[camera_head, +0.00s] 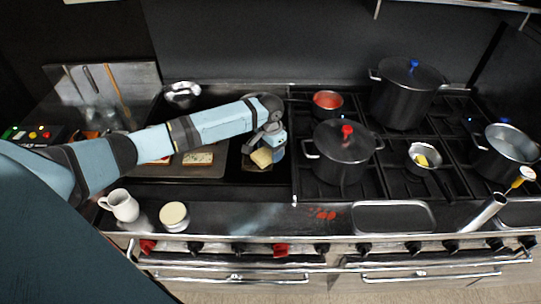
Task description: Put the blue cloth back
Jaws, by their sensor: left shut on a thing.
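My left gripper (268,138) reaches in from the left over the left part of the range and points down. It is shut on a small blue cloth (279,153), of which only a patch shows below the fingers. A pale yellow piece (262,157) sits right beside it at the fingertips; I cannot tell whether it touches the cloth. Much of the cloth is hidden by the gripper. My right gripper is not in view.
A dark tray (219,167) with bread (198,158) lies left of the gripper. A lidded pot with a red knob (344,151) stands close to its right. A white mug (120,205) and a round pale-lidded jar (174,216) stand on the front ledge.

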